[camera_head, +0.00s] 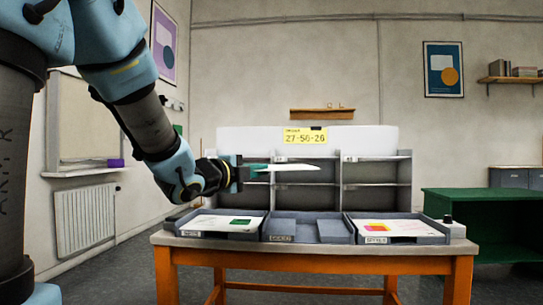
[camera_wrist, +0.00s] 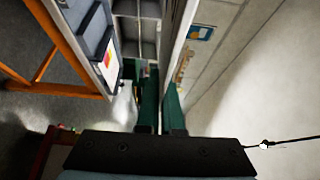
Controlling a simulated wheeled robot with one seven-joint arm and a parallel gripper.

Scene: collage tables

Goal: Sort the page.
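My gripper (camera_head: 258,170) is raised in front of the grey shelf unit, above the table. It is shut on a thin white page (camera_head: 298,167), which sticks out to the right nearly edge-on, so its printed face is hidden. In the wrist view the green fingers (camera_wrist: 161,100) are close together, with a thin pale edge between them. Three grey trays stand in a row on the table. The left tray (camera_head: 190,232) holds a sheet with a green patch. The middle tray (camera_head: 297,217) looks empty. The right tray (camera_head: 425,239) holds a sheet with pink, orange and yellow patches.
The orange-legged table (camera_head: 340,254) carries the trays, with the shelf unit (camera_head: 341,185) of several compartments behind them. A yellow sign (camera_head: 305,135) reading about "27-50-26" is on top. A green table (camera_head: 480,215) stands at the right. The air above the trays is clear.

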